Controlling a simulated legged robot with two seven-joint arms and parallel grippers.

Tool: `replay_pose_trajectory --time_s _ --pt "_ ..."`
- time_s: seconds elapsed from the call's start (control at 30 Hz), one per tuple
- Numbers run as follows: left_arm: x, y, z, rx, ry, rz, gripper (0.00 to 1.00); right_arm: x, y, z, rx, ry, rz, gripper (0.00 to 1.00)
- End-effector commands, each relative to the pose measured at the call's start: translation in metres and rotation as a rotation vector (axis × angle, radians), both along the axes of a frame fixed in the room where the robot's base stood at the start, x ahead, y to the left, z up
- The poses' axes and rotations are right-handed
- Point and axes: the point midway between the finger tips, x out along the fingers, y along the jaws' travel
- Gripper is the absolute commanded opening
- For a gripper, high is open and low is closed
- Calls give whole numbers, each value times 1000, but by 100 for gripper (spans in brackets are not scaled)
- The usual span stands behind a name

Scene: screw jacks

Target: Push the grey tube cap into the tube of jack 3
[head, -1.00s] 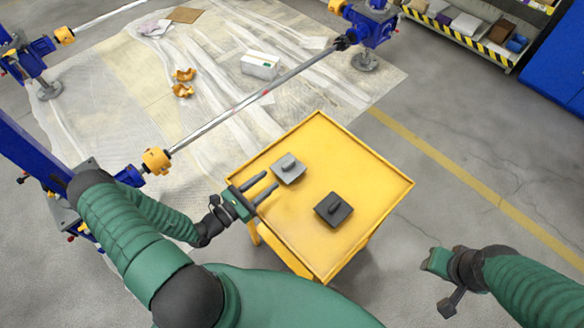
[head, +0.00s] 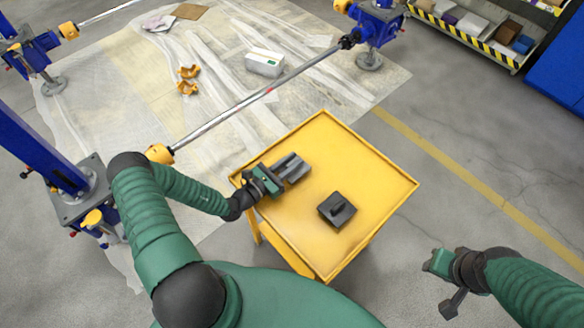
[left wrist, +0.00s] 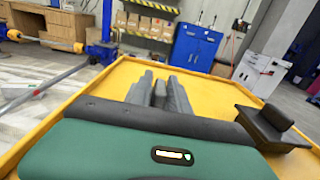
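The grey tube cap (head: 301,166) is on the left part of the yellow table, its knob between the fingers of my left gripper (head: 287,166). In the left wrist view the two dark fingers lie close together with the grey cap's knob (left wrist: 159,95) between them; the gripper looks shut on it. The fingers hide much of the cap, and it appears to rest on the table top. My right gripper (head: 439,263) is off to the right of the table, its fingers not clear. Blue jacks stand around the sheeted floor, such as one at the upper right (head: 374,28); no number is readable.
A black cap (head: 336,210) lies on the yellow table (head: 368,180), right of the grey one. A long metal shaft (head: 225,115) runs between jacks beyond the table. The table's right side is clear.

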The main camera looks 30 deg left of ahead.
Motion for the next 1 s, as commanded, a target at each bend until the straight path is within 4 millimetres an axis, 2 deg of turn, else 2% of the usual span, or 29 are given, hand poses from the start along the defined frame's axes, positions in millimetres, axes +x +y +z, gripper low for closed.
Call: replay_pose_trajectory --time_s 0.03,0.13,0.17,0.67,0.83,0.97,1.0 --pt "0 0 0 0 0 0 14 0 0 0 0 0 0 36" --pt "0 0 0 0 1 0 1 0 0 0 0 0 0 36" --pt "0 0 0 0 1 0 0 0 0 0 0 0 0 36" --pt "0 0 3 1 1 -1 0 0 0 1 0 0 0 36" --pt "0 0 17 1 1 -1 0 0 0 5 0 0 0 36" --pt "0 0 38 3 -2 -1 0 0 0 10 0 0 0 36" --pt "-6 -3 37 -1 3 -1 0 0 0 9 0 0 0 36"
